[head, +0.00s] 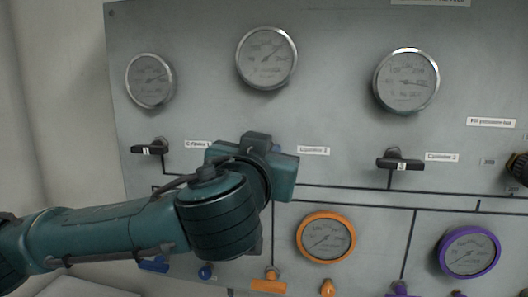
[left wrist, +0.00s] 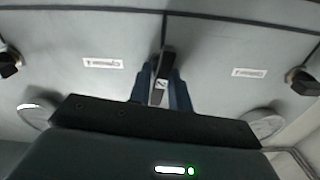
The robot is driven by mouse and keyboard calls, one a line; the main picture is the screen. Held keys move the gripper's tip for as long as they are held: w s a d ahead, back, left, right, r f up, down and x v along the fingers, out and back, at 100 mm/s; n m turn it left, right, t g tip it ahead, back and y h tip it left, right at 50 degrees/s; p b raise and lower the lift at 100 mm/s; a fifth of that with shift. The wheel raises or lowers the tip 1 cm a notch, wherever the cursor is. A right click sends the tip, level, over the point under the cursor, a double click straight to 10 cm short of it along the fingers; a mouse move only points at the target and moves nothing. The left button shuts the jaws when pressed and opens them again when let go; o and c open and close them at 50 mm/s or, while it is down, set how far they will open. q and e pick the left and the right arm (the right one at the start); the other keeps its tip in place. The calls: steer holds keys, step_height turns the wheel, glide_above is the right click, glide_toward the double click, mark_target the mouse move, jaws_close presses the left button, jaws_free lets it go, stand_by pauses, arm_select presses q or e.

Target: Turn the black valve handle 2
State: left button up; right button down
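The black valve handle 2 (left wrist: 163,68) shows in the left wrist view with a label "2" on its end face. It sits between the two blue fingers of my left gripper (left wrist: 162,92), which lie close against both its sides. It looks upright in that view, in line with a dark pipe line. In the head view my left gripper's body (head: 255,165) is at the panel below the middle upper gauge and hides handle 2. My right gripper is in neither view.
Black handle 1 (head: 150,148) is to the left and black handle 3 (head: 400,163) to the right, both lying level. Gauges (head: 266,58) stand out above.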

arm_select(q)
jaws_close()
steer(key=shift+f, duration=0.1)
